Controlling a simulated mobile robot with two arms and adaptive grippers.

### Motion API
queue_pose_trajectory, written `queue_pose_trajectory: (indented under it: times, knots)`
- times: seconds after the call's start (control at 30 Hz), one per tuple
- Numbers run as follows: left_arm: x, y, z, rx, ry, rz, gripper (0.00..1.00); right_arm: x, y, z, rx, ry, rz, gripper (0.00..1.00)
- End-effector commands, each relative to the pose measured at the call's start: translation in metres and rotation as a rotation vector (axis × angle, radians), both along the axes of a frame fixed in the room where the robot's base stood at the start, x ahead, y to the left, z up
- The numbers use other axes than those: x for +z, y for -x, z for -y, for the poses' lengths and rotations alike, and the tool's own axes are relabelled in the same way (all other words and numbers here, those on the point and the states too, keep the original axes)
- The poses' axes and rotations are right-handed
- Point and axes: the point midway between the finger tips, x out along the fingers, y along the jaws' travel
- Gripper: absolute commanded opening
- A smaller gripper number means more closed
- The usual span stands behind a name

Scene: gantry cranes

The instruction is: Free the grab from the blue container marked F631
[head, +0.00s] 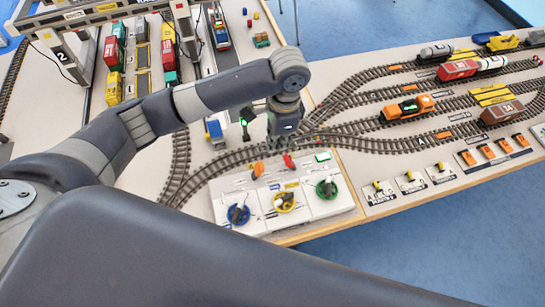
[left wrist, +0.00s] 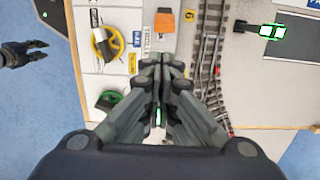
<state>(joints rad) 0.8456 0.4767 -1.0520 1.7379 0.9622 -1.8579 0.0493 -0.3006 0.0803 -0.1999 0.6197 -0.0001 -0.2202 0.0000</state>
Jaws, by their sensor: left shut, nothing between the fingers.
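The gantry cranes (head: 68,57) stand at the upper left of the head view, one leg marked 2. No blue container marked F631 can be made out, nor a grab on it; the crane beams and my left arm cover part of that area. The control panel (head: 262,231) has blue (head: 238,214), yellow (head: 285,202) and green (head: 326,189) dials, plus an orange and a red lever (head: 288,161). My left gripper (head: 281,143) is shut and empty above the panel's back edge; its fingers also show in the left wrist view (left wrist: 162,65). My right gripper (left wrist: 42,50) appears open, over the floor.
Red, green, yellow and orange containers (head: 115,55) stand in rows under the cranes. Tracks curve across the table, with an orange locomotive (head: 407,108) and red and brown wagons (head: 502,112) at the right.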

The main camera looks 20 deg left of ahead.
Motion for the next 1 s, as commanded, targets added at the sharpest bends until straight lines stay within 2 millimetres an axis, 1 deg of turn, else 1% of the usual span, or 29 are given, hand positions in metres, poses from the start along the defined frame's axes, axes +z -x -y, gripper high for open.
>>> queue_pose_trajectory:
  times: [0.13, 0.23, 0.5, 0.6, 0.7, 0.83, 1.0]
  knots:
    - [-0.004, 0.000, -0.001, 0.001, 0.000, -0.001, 0.00, 0.001, -0.001, 0.000, 0.000, 0.000, 0.001, 0.30]
    - [-0.014, 0.001, -0.001, 0.002, -0.001, -0.002, 0.00, 0.004, -0.001, 0.000, 0.000, 0.000, 0.001, 0.30]
    - [-0.062, 0.004, -0.005, 0.002, -0.003, -0.003, 0.00, 0.014, -0.001, 0.000, 0.000, 0.000, 0.001, 0.30]
    - [-0.078, 0.005, -0.006, 0.000, -0.002, -0.003, 0.00, 0.016, -0.001, -0.001, 0.000, 0.000, 0.001, 0.30]
    - [-0.089, 0.004, -0.007, 0.001, -0.002, -0.001, 0.00, 0.018, -0.001, -0.001, 0.000, 0.000, 0.001, 0.30]
    - [-0.098, 0.005, -0.007, 0.000, -0.001, 0.000, 0.00, 0.018, -0.001, -0.001, 0.000, 0.000, 0.001, 0.30]
    - [-0.100, 0.005, -0.007, -0.001, -0.001, 0.001, 0.00, 0.018, -0.001, -0.001, -0.001, 0.000, 0.001, 0.30]
